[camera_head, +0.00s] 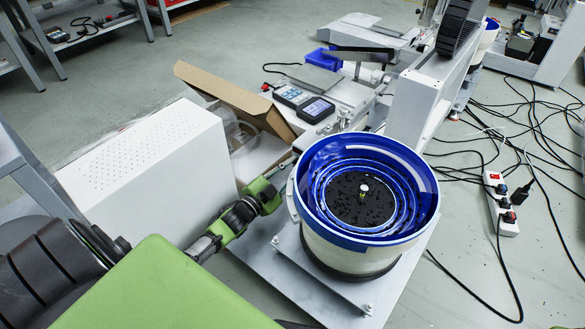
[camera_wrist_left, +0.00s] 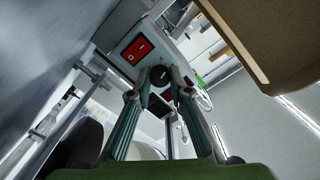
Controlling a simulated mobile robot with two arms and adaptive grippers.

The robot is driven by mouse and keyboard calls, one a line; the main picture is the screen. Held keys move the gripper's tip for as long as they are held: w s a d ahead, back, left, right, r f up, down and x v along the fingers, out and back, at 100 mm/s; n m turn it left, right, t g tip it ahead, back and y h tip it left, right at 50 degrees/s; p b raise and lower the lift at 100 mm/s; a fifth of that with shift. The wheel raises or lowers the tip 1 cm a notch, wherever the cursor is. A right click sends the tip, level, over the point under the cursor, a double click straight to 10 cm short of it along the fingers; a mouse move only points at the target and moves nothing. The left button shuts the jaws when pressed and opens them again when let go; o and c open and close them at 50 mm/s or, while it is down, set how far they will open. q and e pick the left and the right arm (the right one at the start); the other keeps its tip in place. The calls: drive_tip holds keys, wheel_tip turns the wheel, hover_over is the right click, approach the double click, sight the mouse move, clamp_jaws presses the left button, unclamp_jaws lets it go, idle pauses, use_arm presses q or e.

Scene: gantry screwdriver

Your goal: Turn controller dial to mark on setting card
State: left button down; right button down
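The black round dial (camera_wrist_left: 160,75) sits on a light controller panel, close to a red rocker switch (camera_wrist_left: 137,51), in the left wrist view. My left gripper (camera_wrist_left: 158,82) has its two green fingers apart, with the dial between the fingertips. I cannot tell whether the tips touch it. In the head view my green left arm reaches in from the lower left beside the blue feeder bowl (camera_head: 415,205); its fingertips and the dial cannot be made out there. I cannot make out a setting card in either view. My right gripper is not in view.
Two handheld devices (camera_head: 316,109) lie on the bench behind the bowl. A power strip (camera_head: 501,203) and loose cables lie on the floor at right.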

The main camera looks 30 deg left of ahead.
use_arm(q)
drive_tip(key=shift+m, duration=0.3)
drive_tip(key=shift+m+p, duration=0.5)
drive_tip(key=shift+m, duration=0.4)
drive_tip(key=m, duration=0.2)
drive_tip(key=shift+m, duration=0.3)
drive_tip(key=m, duration=0.5)
drive_tip(key=shift+m, duration=0.3)
drive_tip(key=shift+f, duration=0.1)
drive_tip(key=c, duration=1.8)
unclamp_jaws()
drive_tip(key=shift+c, duration=0.2)
drive_tip(key=shift+s, duration=0.15)
drive_tip(key=shift+s+a, duration=0.15)
drive_tip(key=shift+s, duration=1.8)
drive_tip(key=shift+s+a, duration=0.15)
drive_tip(key=shift+s, duration=1.75)
